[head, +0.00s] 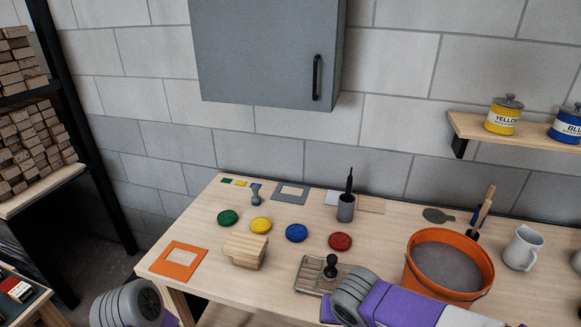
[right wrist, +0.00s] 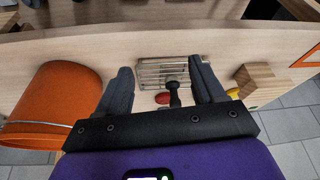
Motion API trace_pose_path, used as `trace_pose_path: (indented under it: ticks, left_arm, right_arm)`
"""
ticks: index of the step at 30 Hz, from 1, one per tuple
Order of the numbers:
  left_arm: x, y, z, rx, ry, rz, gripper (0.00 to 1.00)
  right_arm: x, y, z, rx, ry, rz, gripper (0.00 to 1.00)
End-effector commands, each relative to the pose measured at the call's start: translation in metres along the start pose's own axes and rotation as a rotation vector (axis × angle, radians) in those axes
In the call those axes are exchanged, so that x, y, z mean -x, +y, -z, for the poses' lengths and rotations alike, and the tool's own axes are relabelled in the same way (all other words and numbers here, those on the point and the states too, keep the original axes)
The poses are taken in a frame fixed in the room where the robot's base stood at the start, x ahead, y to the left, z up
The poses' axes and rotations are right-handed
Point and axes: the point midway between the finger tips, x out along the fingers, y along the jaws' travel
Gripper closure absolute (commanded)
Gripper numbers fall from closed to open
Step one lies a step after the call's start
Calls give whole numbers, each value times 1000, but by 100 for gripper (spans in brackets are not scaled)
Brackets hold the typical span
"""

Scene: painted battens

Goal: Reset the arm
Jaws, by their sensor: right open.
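My right arm (head: 385,304) comes in at the bottom right of the head view, in front of the bench, but its gripper cannot be made out there. In the right wrist view my right gripper (right wrist: 163,72) is open, its two dark fingers spread apart. A metal grid tray (right wrist: 168,74) and a black-knobbed stamp (right wrist: 173,94) show between the fingers; nothing is gripped. The head view shows the tray (head: 308,276) and stamp (head: 331,267) on the bench beside that arm. Part of my left arm (head: 127,306) shows at the bottom left; its gripper is out of view.
An orange bucket (head: 408,270) stands close to my right arm, with a white mug (head: 522,248) beyond it. Wood blocks (head: 245,252), coloured discs (head: 297,233) and a dark cup (head: 346,208) stand on the bench (head: 205,285). A grey cabinet (head: 262,50) hangs above.

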Motion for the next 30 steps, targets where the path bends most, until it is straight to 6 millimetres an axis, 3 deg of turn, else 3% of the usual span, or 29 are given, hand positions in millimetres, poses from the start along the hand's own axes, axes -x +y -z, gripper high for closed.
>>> trace_pose_path:
  ticks: [1,11,14,21,27,30]
  left_arm:
    - [0,0,1,0,2,0,57]
    - [0,0,1,-1,2,0,57]
    - [0,0,1,-1,2,0,57]
    - [0,0,1,0,2,0,57]
    - [0,0,1,0,2,0,57]
    - [0,0,1,0,2,0,57]
  right_arm:
    - [-16,-2,-6,11,-37,12,32]
    - [-105,-21,-50,47,-214,159,32]
    - [-141,-24,-74,32,-273,220,32]
    - [-232,-18,-154,-94,-368,343,32]
    - [-271,-3,-208,-178,-376,337,32]
    - [-278,1,-221,-194,-373,324,32]
